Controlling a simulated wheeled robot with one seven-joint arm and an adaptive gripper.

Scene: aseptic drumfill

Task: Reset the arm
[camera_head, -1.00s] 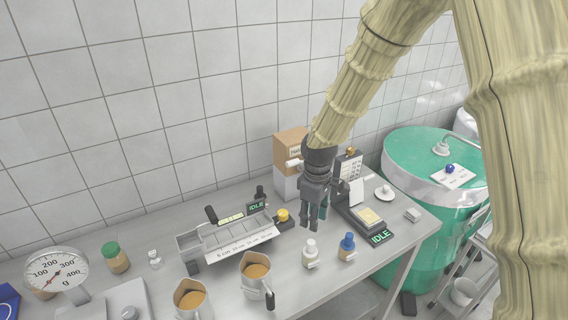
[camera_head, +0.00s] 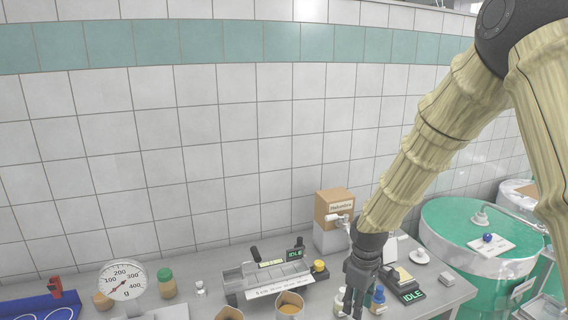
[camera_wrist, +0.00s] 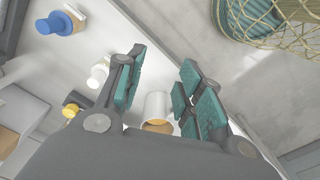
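My gripper (camera_head: 357,296) hangs fingers down above the right part of the steel bench, at the end of my sleeved arm. In the wrist view my gripper (camera_wrist: 160,95) has its teal finger pads spread apart, with nothing held between them. A white-capped bottle (camera_wrist: 98,72) and a blue-capped bottle (camera_wrist: 62,23) stand to the left there. In the head view the fingers partly cover the small bottles near the blue-capped one (camera_head: 378,297).
A cardboard box (camera_head: 333,204), a tray device with an IDLE display (camera_head: 265,279) and another IDLE device (camera_head: 410,294) stand on the bench. A dial scale (camera_head: 122,281) is at left. A green drum (camera_head: 470,235) stands right of the bench. The wall above is clear.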

